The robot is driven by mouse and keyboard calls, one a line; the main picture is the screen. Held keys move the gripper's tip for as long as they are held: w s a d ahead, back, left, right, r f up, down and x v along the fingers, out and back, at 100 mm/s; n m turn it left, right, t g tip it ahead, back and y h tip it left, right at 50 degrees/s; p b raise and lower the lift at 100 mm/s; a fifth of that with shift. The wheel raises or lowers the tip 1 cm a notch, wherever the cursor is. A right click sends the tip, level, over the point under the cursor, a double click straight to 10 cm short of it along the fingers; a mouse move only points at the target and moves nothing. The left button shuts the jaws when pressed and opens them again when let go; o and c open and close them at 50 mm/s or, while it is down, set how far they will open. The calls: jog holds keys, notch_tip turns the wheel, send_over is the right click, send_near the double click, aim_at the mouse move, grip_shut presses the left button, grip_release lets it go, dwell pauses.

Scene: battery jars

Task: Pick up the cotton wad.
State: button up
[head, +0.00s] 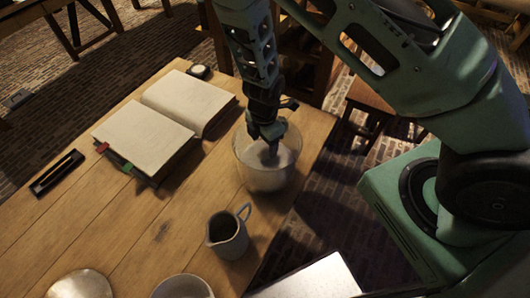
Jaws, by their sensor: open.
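A clear glass jar (267,181) stands near the table's right edge. Something whitish lies or shows inside it, partly hidden by my gripper. I cannot tell whether it is the cotton wad, and I see no other clear cotton wad. My gripper (269,142) points down into the mouth of the jar, with its fingertips below the rim level in this view. The jaws are open, and whether they touch anything is too small to tell.
An open book (142,138) lies left of the jar on the wooden table (161,232). A pale bowl (182,287) and a round pale disc (81,285) are at the front. A narrow dark tray (57,173) lies far left.

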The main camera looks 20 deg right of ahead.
aim_at(265, 149)
notch_tip(265, 149, down, 4)
jog(key=shift+s+d+r+b, duration=0.1)
jog(key=shift+r+b, duration=0.1)
jog(key=shift+b, duration=0.3)
jog(key=c, duration=1)
jog(key=shift+c, duration=0.7)
jog(key=shift+r, duration=0.1)
notch_tip(265, 149, up, 10)
jog(key=p, duration=0.3)
